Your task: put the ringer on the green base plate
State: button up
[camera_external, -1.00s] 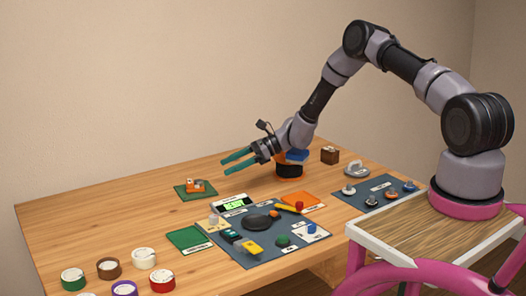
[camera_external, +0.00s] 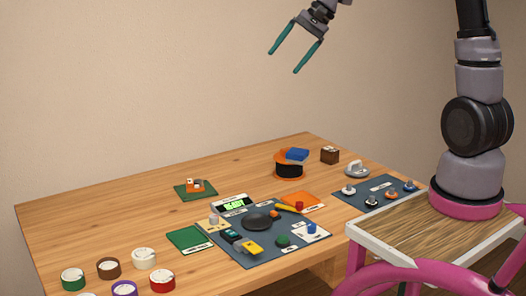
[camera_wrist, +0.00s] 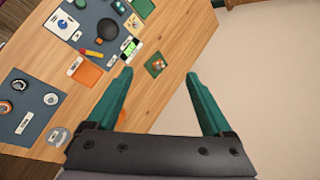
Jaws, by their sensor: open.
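A dark green plate (camera_external: 184,193) lies on the table's back left part. A small orange piece with two little round parts (camera_external: 195,186), which looks like the ringer, sits on it. The same plate (camera_wrist: 150,70) and orange piece (camera_wrist: 158,63) show in the wrist view. A second, empty green mat (camera_external: 184,238) with a label lies nearer the front; I cannot tell for certain which is the base plate. My gripper (camera_external: 282,62) is open and empty, high above the table. Its fingers spread wide in the wrist view (camera_wrist: 163,103).
A grey mat (camera_external: 270,257) holds a black dial and several small parts. An orange mat (camera_external: 298,197), an orange-black spool with a blue block (camera_external: 297,155), a brown box (camera_external: 329,155) and a metal dish (camera_external: 357,172) lie behind. Several round tubs (camera_external: 143,258) stand front left.

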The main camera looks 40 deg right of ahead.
jog(key=s+d+r+n+t+h, duration=0.1)
jog(key=s+d+r, duration=0.1)
jog(key=s, duration=0.6)
jog(key=s+d+r+n+t+h, duration=0.1)
jog(key=s+d, duration=0.3)
jog(key=s, duration=0.4)
jog(key=s+d+r+n+t+h, duration=0.2)
jog(key=s+d+r+n, duration=0.1)
jog(key=s, duration=0.6)
jog(key=shift+d+r+h, duration=0.25)
jog(key=shift+r+h, duration=0.05)
jog(key=shift+r, duration=0.25)
